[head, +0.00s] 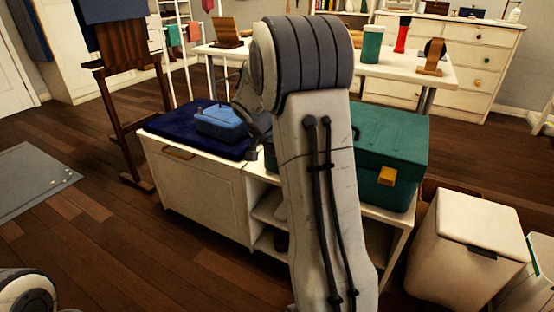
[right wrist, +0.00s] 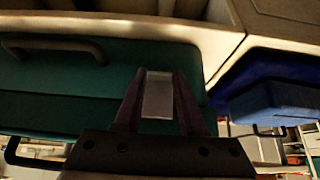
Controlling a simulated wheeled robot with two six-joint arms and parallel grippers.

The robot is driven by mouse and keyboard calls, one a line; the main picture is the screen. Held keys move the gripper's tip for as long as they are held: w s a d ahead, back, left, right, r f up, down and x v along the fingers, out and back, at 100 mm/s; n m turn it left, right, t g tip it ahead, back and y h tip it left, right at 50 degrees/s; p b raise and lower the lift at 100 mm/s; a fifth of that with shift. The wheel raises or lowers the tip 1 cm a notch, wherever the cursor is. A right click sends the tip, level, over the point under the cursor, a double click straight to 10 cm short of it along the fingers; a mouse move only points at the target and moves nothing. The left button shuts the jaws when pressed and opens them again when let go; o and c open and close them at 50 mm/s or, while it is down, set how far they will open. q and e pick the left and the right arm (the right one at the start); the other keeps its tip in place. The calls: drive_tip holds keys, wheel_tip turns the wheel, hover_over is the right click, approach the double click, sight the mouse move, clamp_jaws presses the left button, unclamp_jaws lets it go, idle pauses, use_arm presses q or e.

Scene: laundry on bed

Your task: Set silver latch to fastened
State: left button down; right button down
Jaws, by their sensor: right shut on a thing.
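The green toolbox (head: 402,150) stands on the right part of a white cabinet, with a yellow latch (head: 388,176) on its front. In the head view my right arm hides the toolbox's left part, and the silver latch does not show there. In the right wrist view the silver latch (right wrist: 158,95) is a pale flat plate against the green toolbox (right wrist: 70,80). My right gripper (right wrist: 158,82) is shut on it, with one dark finger on each side. I cannot tell whether the latch is fastened. My left gripper is out of view.
A blue case (head: 222,122) lies on a dark blue cloth (head: 180,127) left of the toolbox on the cabinet (head: 200,195). A white bin (head: 470,245) stands at the right. A table (head: 380,72) with a green cup (head: 372,44) is behind.

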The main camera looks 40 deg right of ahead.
drive_tip(key=shift+r, duration=0.1)
drive_tip(key=shift+c, duration=2.4)
unclamp_jaws()
drive_tip(key=p+v, duration=0.4)
drive_tip(key=v, duration=0.6)
drive_tip(key=shift+r, duration=0.15)
